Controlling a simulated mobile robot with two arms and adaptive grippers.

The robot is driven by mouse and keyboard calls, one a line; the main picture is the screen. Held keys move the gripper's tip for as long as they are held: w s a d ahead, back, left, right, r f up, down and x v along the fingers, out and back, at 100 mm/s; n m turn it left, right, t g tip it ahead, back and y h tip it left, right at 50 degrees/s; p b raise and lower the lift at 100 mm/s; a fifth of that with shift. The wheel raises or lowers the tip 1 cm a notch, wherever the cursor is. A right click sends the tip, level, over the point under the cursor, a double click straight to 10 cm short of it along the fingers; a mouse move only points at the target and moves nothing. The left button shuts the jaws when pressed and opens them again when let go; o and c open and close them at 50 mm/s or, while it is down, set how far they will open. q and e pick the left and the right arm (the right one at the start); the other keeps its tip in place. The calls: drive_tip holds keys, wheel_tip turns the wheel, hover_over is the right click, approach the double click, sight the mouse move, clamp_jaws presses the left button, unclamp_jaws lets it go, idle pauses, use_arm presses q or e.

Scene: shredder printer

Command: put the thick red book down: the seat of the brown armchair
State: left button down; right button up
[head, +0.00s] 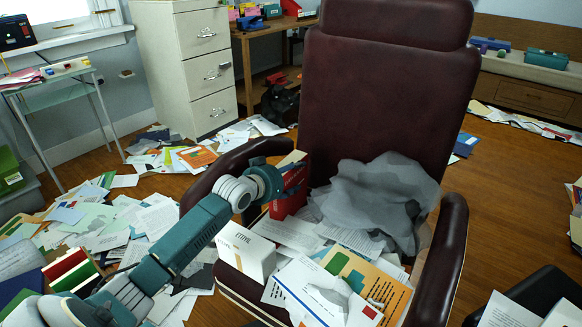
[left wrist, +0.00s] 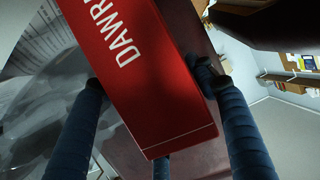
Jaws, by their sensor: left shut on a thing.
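The brown armchair (head: 385,95) stands in the middle of the head view, dark and reddish, facing me. Its seat is largely covered by papers, a white block-like book (head: 246,251) and a grey crumpled sheet (head: 372,197). My left gripper (head: 277,184) is at the inner side of the left armrest, shut on the thick red book (head: 291,190). The book is roughly upright; its lower end is close to the seat papers, and I cannot tell if it touches them. In the left wrist view, blue fingers flank the red book (left wrist: 155,75), with white lettering showing. My right gripper is out of view.
The armrests (head: 447,262) bound the seat on both sides. A filing cabinet (head: 190,70) and a wooden desk (head: 262,45) stand behind. Papers (head: 110,225) litter the floor at the left. A low drawer unit (head: 530,95) is at the back right.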

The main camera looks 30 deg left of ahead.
use_arm(q)
drive_tip(key=shift+w, duration=0.1)
wheel_tip(320, 180, down, 3)
drive_tip(key=shift+f+b, duration=0.2)
drive_tip(key=shift+b, duration=0.35)
drive_tip(key=c, duration=0.8)
unclamp_jaws()
drive_tip(key=shift+f, duration=0.4)
drive_tip(key=shift+o, duration=0.9)
drive_tip(key=shift+s+r, duration=0.1)
drive_tip(key=shift+s, duration=0.1)
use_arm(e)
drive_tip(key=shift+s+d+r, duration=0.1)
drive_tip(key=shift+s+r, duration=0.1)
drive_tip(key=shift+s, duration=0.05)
use_arm(q)
drive_tip(key=p+v, duration=0.1)
drive_tip(key=v, duration=0.2)
drive_tip(key=p, duration=0.2)
approach(286, 187)
drive_tip(key=w+f, duration=0.1)
drive_tip(key=w+a+f, duration=0.1)
drive_tip(key=w, duration=0.1)
drive_tip(key=shift+a+f, duration=0.2)
drive_tip(key=shift+f, duration=0.1)
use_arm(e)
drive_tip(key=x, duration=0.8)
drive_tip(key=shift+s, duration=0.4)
